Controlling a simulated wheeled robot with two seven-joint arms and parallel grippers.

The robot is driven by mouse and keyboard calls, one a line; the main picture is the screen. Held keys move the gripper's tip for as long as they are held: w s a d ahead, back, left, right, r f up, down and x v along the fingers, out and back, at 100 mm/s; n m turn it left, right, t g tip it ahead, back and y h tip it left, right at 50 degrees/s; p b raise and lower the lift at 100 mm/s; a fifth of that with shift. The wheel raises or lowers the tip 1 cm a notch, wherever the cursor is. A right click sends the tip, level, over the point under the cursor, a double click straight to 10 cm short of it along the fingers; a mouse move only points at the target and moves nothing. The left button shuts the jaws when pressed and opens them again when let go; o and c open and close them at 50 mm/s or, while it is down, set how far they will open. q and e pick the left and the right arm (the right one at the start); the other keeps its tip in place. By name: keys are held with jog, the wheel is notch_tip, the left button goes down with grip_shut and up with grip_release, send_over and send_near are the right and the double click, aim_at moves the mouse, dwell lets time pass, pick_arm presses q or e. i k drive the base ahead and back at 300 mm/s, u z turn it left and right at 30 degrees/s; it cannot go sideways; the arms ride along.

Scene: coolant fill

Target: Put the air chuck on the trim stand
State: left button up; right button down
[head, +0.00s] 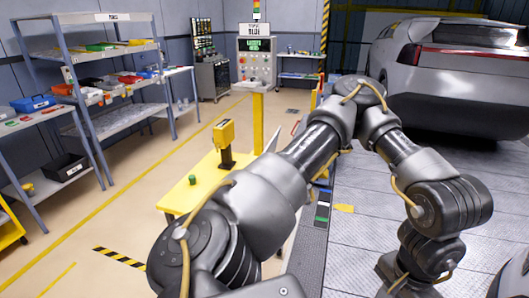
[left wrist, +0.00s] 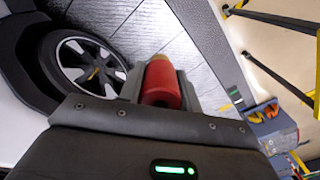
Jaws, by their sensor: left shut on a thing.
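My left gripper (left wrist: 160,88) is shut on a red cylindrical piece with a brass-coloured tip, which looks like the air chuck (left wrist: 161,83). The dark jaws stand on both sides of it in the left wrist view, and its lower end is hidden by the gripper body. I cannot tell which thing is the trim stand. My right gripper is in neither view.
A car wheel (left wrist: 88,68) is close at left in the wrist view. A silver car (head: 450,65) stands at back right in the head view. A yellow table (head: 178,200) bears a yellow device (head: 223,134) and a small green item (head: 192,180). Shelves (head: 100,55) stand left.

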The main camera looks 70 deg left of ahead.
aim_at(186, 199)
jog(key=u, duration=0.35)
jog(key=k, duration=0.55)
jog(key=u, duration=1.15)
jog(key=i, duration=0.6)
jog(key=u, duration=0.9)
jog(key=i, duration=1.25)
jog(key=z, duration=0.45)
